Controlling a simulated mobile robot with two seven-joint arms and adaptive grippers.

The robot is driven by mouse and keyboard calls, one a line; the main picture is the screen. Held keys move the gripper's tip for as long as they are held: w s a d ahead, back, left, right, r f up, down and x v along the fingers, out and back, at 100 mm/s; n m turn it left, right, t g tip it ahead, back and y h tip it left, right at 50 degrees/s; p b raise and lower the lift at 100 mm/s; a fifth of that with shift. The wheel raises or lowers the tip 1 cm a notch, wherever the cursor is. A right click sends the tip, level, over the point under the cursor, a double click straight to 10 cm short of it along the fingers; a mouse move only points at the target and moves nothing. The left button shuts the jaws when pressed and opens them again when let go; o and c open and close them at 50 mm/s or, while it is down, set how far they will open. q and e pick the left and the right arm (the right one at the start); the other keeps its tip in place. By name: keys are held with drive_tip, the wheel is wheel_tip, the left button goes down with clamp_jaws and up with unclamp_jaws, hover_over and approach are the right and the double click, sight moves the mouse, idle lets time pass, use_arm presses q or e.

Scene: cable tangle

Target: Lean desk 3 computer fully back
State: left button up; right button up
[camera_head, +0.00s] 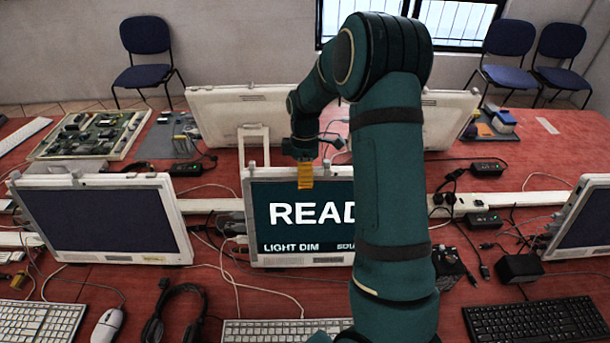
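A white-framed computer (285,215) stands in the middle of the near row, facing me. Its dark teal screen shows "READ", "LIGHT DIM" and a cut-off word. My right arm covers its right part. It looks close to upright; no label marks it as desk 3. My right gripper (306,150) is at its top edge, left of the arm, pointing down. An orange-yellow piece (305,175) hangs just below the gripper, in front of the screen top. The fingers are small and dark, so I cannot tell their opening or any contact. My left gripper is out of view.
A dark-screened computer (100,220) stands left, another (585,220) at the right edge. White computers seen from behind (225,105) stand in the far row. Cables, a headset (175,312), a mouse (107,325), keyboards (535,320) and a black box (519,268) crowd the red table.

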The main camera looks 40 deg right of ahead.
drive_tip(key=shift+s+a+r, duration=0.1)
drive_tip(key=shift+r, duration=0.1)
drive_tip(key=v, duration=1.1)
drive_tip(key=shift+r, duration=0.35)
